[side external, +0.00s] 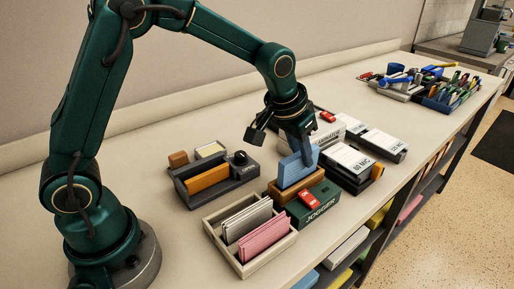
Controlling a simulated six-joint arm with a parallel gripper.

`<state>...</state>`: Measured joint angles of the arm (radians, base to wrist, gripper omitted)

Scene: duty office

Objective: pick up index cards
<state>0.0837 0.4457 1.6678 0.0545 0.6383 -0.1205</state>
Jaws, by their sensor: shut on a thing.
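A blue stack of index cards (293,173) stands on edge, its lower edge at or in a brown wooden holder (284,195) by the green jogger (322,204). I cannot tell whether the cards touch the holder's bottom. My gripper (301,149) points down over the stack and is shut on its top edge. White cards (247,218) and pink cards (265,238) stand in a pale tray (240,264) in front. Part of the gripper's grip is hidden behind the blue cards.
A dark organizer (218,190) with an orange block stands left of the jogger. Several white-topped grey boxes (347,160) stand close on the right. Crowded tool bins (438,100) are at the far end. The bench between them and the boxes is clear.

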